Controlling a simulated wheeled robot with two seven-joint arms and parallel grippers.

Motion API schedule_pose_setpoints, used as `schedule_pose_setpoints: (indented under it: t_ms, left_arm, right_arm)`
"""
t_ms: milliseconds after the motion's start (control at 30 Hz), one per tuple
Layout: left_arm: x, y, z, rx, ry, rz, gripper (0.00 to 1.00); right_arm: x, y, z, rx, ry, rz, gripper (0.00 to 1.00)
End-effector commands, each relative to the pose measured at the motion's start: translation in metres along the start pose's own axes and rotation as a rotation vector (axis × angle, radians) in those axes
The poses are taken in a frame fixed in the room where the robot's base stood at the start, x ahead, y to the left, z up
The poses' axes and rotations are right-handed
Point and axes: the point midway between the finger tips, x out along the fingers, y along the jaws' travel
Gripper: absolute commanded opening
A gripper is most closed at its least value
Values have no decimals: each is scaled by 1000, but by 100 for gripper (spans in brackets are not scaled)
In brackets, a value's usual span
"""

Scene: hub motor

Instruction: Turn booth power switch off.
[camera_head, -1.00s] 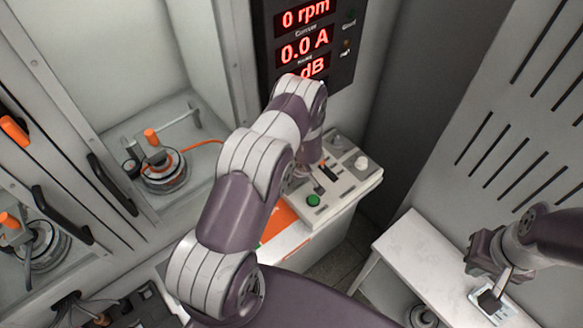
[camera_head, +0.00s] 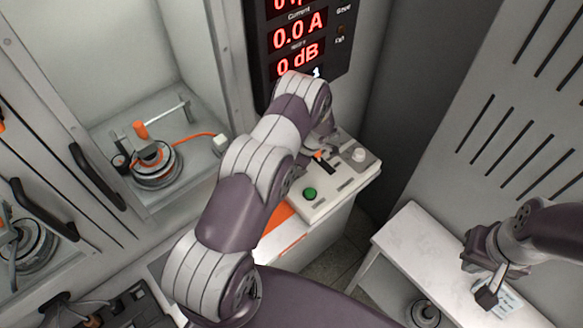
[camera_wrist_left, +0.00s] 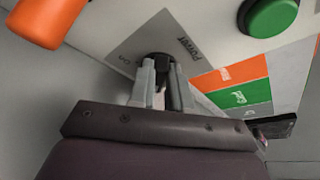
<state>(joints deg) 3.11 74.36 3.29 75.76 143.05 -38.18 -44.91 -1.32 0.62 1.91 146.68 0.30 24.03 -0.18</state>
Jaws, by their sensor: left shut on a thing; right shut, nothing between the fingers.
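The booth power switch is a small black knob (camera_wrist_left: 161,60) on a grey plate marked POWER, in the left wrist view. My left gripper (camera_wrist_left: 163,78) is shut on this knob, with one grey finger on each side. My right gripper (camera_head: 487,298) is shut and empty above the white side table (camera_head: 412,235) at the right.
A green button (camera_wrist_left: 268,15) and an orange handle (camera_wrist_left: 48,20) flank the switch plate. A black display (camera_head: 298,40) behind the box reads 0.0 A and 0 dB. A hub motor (camera_head: 158,168) sits in the left bay.

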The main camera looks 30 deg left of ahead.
Motion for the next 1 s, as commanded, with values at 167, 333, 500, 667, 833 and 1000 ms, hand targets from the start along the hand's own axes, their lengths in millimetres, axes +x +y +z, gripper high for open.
schedule_pose_setpoints:
  t_ms: [167,333,500,667,833,1000]
  left_arm:
    - [1,3,0,-66,0,-23,0]
    - [0,4,-1,-100,0,-38,0]
    - [-1,4,-1,-111,0,-42,0]
    - [-2,4,-1,-113,0,-42,0]
    - [-2,4,-1,-113,0,-42,21]
    - [-1,4,-1,-112,0,-43,44]
  right_arm:
    - [10,0,1,0,0,0,0]
    - [12,0,1,0,0,0,0]
    - [13,0,2,0,0,0,0]
    - [13,0,2,0,0,0,0]
    - [13,0,2,0,0,0,0]
    - [13,0,2,0,0,0,0]
